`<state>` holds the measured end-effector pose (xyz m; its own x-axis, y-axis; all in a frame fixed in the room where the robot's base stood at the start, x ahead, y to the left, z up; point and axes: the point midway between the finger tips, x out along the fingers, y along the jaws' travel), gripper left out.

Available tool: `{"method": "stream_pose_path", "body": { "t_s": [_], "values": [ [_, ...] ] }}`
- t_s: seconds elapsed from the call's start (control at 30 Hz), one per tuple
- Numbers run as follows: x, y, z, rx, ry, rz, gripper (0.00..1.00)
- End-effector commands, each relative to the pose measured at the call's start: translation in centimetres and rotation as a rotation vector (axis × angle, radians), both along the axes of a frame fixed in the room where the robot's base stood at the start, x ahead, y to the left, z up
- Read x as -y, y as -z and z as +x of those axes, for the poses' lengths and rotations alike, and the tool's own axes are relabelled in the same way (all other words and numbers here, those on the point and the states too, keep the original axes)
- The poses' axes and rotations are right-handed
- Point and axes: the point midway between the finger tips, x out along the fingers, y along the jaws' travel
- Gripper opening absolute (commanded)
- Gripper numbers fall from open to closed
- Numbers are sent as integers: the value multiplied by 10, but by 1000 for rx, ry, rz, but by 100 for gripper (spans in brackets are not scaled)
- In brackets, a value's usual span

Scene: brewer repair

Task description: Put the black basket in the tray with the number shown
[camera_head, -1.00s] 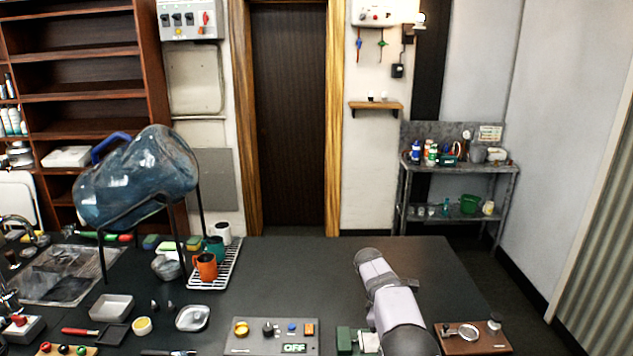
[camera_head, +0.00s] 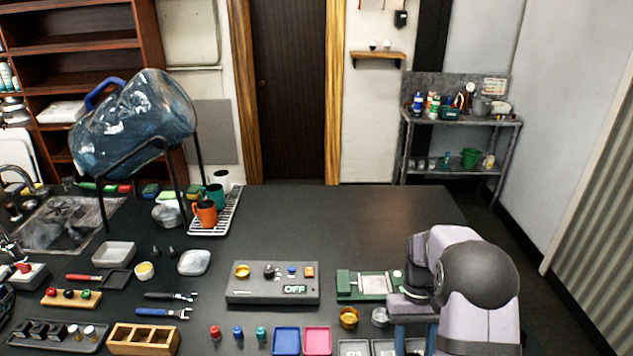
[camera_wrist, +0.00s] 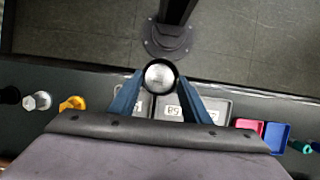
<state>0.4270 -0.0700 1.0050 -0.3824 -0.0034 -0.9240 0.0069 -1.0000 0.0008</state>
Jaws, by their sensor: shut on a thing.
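My gripper (camera_wrist: 160,82) is shut on a round cup-like piece with a black rim and silvery inside, which looks like the black basket (camera_wrist: 160,74). In the wrist view it sits between the blue fingertips, in front of the table's near edge. In the head view my gripper (camera_head: 402,338) is low at the right, and the basket is not visible there. Grey trays with white labels (camera_head: 354,346) lie at the table's near edge, one (camera_wrist: 223,104) partly behind a finger in the wrist view. The panel display (camera_head: 294,289) reads OFF.
Pink (camera_head: 317,341) and blue (camera_head: 286,341) trays lie left of the grey trays. A green device (camera_head: 367,285) is near my arm. The table's back middle is clear.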

Motion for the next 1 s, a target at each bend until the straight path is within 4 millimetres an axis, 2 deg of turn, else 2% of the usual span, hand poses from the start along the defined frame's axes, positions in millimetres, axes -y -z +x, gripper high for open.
{"method": "stream_pose_path", "body": {
  "t_s": [0.17, 0.4, 0.57, 0.83, 1.0],
  "values": [
    [-4, 0, -1, 1, 8, 1, 18],
    [-50, 0, 0, -1, 2, 1, 18],
    [-69, 0, -1, -1, 5, 0, 18],
    [-68, 2, -1, -1, 15, 0, 18],
    [-47, 9, 1, 0, 69, 0, 18]
  ]
}}
